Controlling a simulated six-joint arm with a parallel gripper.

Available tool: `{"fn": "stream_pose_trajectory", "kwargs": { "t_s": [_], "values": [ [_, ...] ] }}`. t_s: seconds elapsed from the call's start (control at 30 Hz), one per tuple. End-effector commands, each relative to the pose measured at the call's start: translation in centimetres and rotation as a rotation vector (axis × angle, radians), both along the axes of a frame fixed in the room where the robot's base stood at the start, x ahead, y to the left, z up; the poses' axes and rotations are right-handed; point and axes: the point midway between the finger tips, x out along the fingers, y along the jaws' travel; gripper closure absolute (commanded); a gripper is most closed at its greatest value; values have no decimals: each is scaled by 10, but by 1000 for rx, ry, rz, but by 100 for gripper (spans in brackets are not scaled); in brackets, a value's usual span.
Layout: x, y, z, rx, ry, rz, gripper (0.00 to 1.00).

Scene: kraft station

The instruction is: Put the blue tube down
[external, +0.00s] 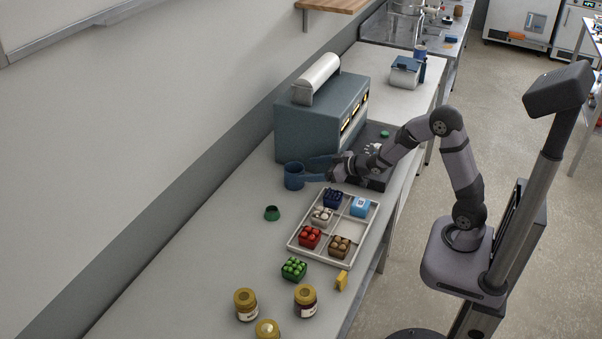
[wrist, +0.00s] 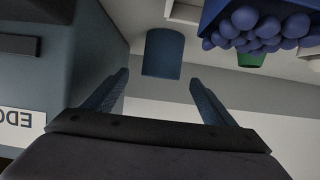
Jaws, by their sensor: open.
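The blue tube (external: 293,176) stands upright on the pale bench, left of the tray and near the teal machine. It also shows in the wrist view (wrist: 162,53), ahead of my fingertips and roughly centred between them. My gripper (external: 313,170) reaches leftward from the arm, low over the bench, with its two blue fingers pointing at the tube. In the wrist view my gripper (wrist: 163,88) is open, with a wide empty gap between the fingers. The tube appears just beyond the fingertips; I cannot tell whether any finger touches it.
The teal machine (external: 312,123) stands close behind my gripper. A white compartment tray (external: 320,257) with several small cartons lies in front. A small green cup (external: 272,213), a green carton (external: 293,269) and gold-lidded jars (external: 306,298) stand on the bench. The bench left of the tray is mostly clear.

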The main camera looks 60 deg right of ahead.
Motion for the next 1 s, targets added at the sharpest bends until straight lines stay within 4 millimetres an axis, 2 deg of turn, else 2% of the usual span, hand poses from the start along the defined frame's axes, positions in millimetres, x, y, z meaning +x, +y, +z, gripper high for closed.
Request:
{"fn": "stream_pose_trajectory", "kwargs": {
  "t_s": [0.4, 0.67, 1.0],
  "values": [
    [19, 1, -7, -1, 1, 1, 21],
    [25, 1, -9, 0, 1, 1, 21],
    [57, 4, -19, 1, 2, 1, 21]
  ]
}}
